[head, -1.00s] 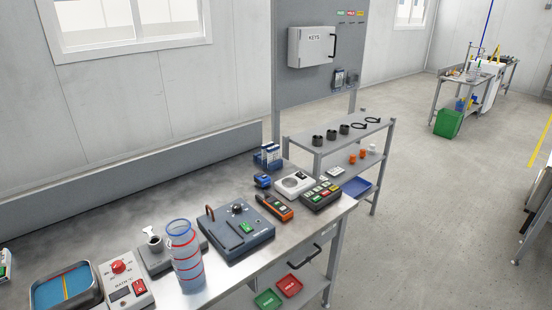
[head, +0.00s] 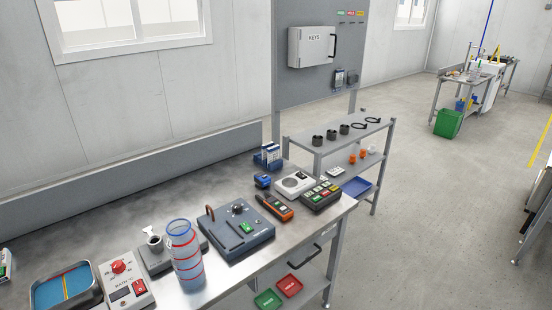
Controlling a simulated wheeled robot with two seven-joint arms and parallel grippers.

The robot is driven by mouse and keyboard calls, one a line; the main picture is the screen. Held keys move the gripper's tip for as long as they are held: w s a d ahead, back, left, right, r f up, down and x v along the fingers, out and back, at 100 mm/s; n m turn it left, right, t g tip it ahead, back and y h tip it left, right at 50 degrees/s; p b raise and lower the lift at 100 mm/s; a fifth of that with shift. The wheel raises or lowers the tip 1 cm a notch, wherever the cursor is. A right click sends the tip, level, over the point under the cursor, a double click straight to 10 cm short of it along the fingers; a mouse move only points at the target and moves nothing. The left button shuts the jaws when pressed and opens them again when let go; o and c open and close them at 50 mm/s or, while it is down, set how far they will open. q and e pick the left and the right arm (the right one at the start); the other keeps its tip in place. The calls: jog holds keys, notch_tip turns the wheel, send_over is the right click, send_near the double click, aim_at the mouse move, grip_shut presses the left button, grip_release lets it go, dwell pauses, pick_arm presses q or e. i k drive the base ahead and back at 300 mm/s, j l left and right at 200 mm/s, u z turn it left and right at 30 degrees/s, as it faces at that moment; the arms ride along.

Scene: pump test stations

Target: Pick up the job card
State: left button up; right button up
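I cannot pick out a job card for certain in the head view. A blue holder with upright white pieces (head: 268,156) stands at the far end of the metal bench (head: 95,225); I cannot tell what the pieces are. A partly cut-off white and green item (head: 4,265) lies at the left edge. Neither of my grippers is in view.
On the bench stand a metal tray (head: 38,302), a red-knob box (head: 125,282), a clear ringed cylinder (head: 186,258), a dark test unit (head: 237,230), an orange handheld device (head: 274,207) and a button box (head: 321,195). A shelf rack (head: 300,138) stands behind. Open floor lies right.

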aim_at(274, 153)
jog(key=i+l+z, duration=0.6)
jog(key=i+z, duration=0.2)
jog(key=z, duration=0.15)
jog(key=i+z, duration=0.45)
jog(key=i+l, duration=0.1)
jog(key=i, duration=0.5)
jog(key=i+l+z, duration=0.1)
jog(key=i, duration=0.5)
jog(key=i+u, duration=0.2)
jog(key=u, duration=0.2)
jog(key=i+u, duration=0.25)
jog(key=u, duration=0.15)
jog(key=i+l+u, duration=0.15)
jog(key=u, duration=0.25)
jog(key=i+l+u, duration=0.2)
jog(key=u, duration=0.15)
